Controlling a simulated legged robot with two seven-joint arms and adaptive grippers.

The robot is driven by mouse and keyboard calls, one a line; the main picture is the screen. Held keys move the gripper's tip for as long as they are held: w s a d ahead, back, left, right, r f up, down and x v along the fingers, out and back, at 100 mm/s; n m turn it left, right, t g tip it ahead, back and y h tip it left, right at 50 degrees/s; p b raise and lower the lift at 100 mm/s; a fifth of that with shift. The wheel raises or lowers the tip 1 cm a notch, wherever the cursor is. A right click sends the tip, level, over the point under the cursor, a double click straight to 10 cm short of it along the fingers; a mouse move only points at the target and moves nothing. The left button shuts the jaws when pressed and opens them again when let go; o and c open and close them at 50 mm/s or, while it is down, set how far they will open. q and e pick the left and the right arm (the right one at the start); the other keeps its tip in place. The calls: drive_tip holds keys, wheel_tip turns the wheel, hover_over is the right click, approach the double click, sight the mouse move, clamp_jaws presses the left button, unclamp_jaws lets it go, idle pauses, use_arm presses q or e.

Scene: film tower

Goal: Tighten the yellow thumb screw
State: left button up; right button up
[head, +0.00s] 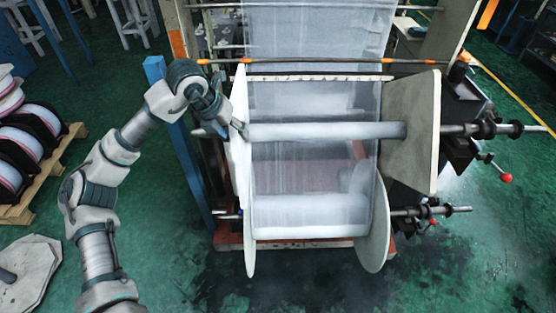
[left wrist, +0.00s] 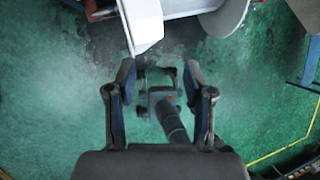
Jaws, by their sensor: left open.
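I cannot make out a yellow thumb screw in either view; it may be hidden or too small. The film tower's upper white roller (head: 325,131) runs between a pale left side plate (head: 240,165) and a right side plate (head: 412,130). My left gripper (head: 241,129) is at the left plate, by the roller's left end; I cannot tell whether it touches. In the left wrist view my left gripper (left wrist: 159,75) is open, with no held object visible between its fingers. A white plate edge (left wrist: 143,22) shows just beyond the fingertips. My right gripper is not in view.
A lower film roll (head: 312,215) hangs between round discs. Shafts with red knobs (head: 505,178) stick out at the right. A blue post (head: 180,150) stands beside my left arm. Pallets with reels (head: 22,140) are at the left. The green floor at lower right is clear.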

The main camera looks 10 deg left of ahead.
use_arm(q)
drive_tip(key=s+d+f+m+h, duration=0.1)
drive_tip(key=d+f+h, duration=0.1)
drive_tip(key=d, duration=0.4)
drive_tip(key=s+d+f+m+g+h, duration=0.1)
drive_tip(key=d+f+h, duration=0.1)
drive_tip(key=d+h, duration=0.2)
drive_tip(key=shift+d+f+m, duration=0.3)
drive_tip(key=shift+d, duration=1.1)
drive_tip(key=shift+w, duration=0.1)
